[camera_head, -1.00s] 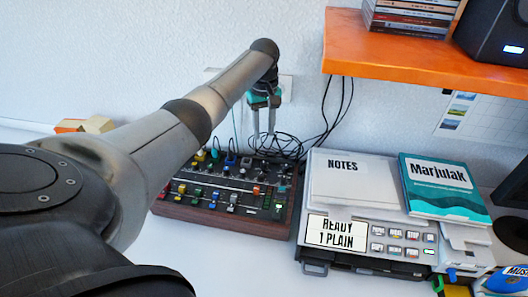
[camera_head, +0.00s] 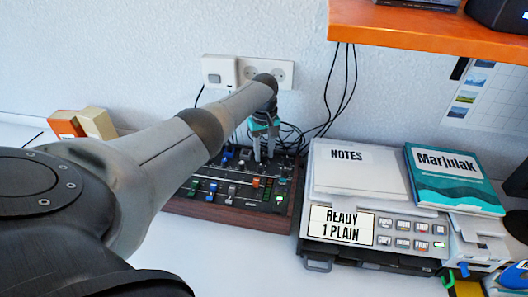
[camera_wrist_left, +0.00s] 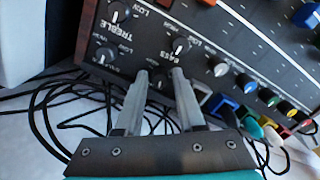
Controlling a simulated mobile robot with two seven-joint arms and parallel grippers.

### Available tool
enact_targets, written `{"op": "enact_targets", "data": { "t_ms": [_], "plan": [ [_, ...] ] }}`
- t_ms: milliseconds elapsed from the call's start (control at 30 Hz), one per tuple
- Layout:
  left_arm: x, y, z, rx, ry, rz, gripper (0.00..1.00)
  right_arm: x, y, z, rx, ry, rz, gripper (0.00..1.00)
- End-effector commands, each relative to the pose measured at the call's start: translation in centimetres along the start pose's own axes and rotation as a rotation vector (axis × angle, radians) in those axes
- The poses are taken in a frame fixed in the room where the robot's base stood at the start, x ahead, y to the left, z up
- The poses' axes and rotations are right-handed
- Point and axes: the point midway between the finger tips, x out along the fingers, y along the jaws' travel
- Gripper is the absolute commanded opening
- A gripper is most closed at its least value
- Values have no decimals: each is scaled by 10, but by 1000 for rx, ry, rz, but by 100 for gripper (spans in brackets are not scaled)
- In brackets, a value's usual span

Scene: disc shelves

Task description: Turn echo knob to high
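The mixer (camera_head: 236,211) is a dark panel in a wooden case, with rows of coloured knobs and sliders, on the white desk. I cannot read an echo label. My left gripper (camera_head: 264,158) points down at the mixer's back right part. In the left wrist view its two grey fingertips (camera_wrist_left: 159,73) are apart, with a dark knob (camera_wrist_left: 159,82) partly showing between them. I cannot tell if they touch it. My right gripper is not in view.
A machine with a READY 1 PLAIN display (camera_head: 340,225) stands close right of the mixer, bearing a NOTES pad (camera_head: 346,170) and a teal book (camera_head: 452,178). Black cables lie behind the mixer. An orange shelf (camera_head: 430,31) overhangs at upper right.

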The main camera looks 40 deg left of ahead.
Motion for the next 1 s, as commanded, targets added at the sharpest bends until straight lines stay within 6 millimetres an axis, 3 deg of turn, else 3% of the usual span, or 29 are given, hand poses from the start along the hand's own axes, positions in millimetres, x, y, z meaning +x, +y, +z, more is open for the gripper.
{"op": "enact_targets", "data": {
  "t_ms": [33,367,1000],
  "plan": [
    [0,0,0,0,0,0,38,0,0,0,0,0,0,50],
    [0,0,0,0,0,0,1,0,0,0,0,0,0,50],
    [-1,0,0,63,-1,0,0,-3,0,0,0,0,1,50]
  ]
}}
